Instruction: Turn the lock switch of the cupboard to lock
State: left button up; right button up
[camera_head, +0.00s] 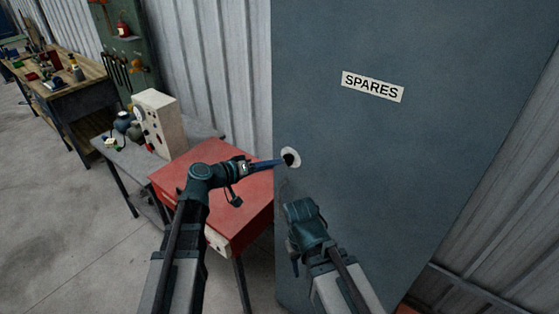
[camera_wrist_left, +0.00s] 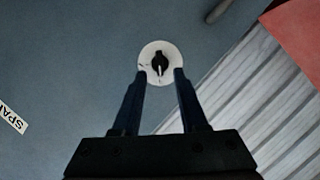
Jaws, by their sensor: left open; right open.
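The cupboard (camera_head: 430,160) is a tall dark blue-grey cabinet with a white SPARES label. Its lock switch (camera_head: 290,158) is a small black knob on a round white plate near the left edge of the door. In the left wrist view the lock switch (camera_wrist_left: 159,64) has a pale pointer mark. My left gripper (camera_head: 283,161) is open, its two fingers pointing at the plate; in the wrist view its fingertips (camera_wrist_left: 159,74) lie either side of the knob's lower part. I cannot tell if they touch it. My right gripper (camera_head: 293,258) is lower, in front of the door, and its fingers are mostly hidden.
A red cabinet (camera_head: 245,215) stands left of the cupboard, under my left arm. Beside it a grey table (camera_head: 128,158) carries a cream control box (camera_head: 157,120). A wooden workbench (camera_head: 75,85) and a green tool board (camera_head: 125,50) are farther back. The floor at left is clear.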

pick_arm(q)
jog(key=p+v, duration=0.2)
jog(key=v, duration=0.7)
jog(key=s+d+f+m+g+y+b, duration=0.1)
jog(key=s+d+f+g+y+b, duration=0.25)
jog(key=f, duration=0.55)
jog(key=s+d+f+m+g+b, duration=0.2)
jog(key=s+d+f+g+b, duration=0.1)
jog(key=s+d+f, duration=0.4)
jog(key=s+a+f+g+y+b, duration=0.1)
jog(key=s+a+f+y+b, duration=0.1)
jog(key=s+f+y+b, duration=0.1)
jog(key=s+a+f+g+y+b, duration=0.2)
jog(key=s+f+y, duration=0.3)
jog(key=f, duration=0.5)
jog(key=shift+a+y+b, duration=0.65)
jog(key=shift+y+b, duration=0.15)
jog(key=shift+y, duration=0.05)
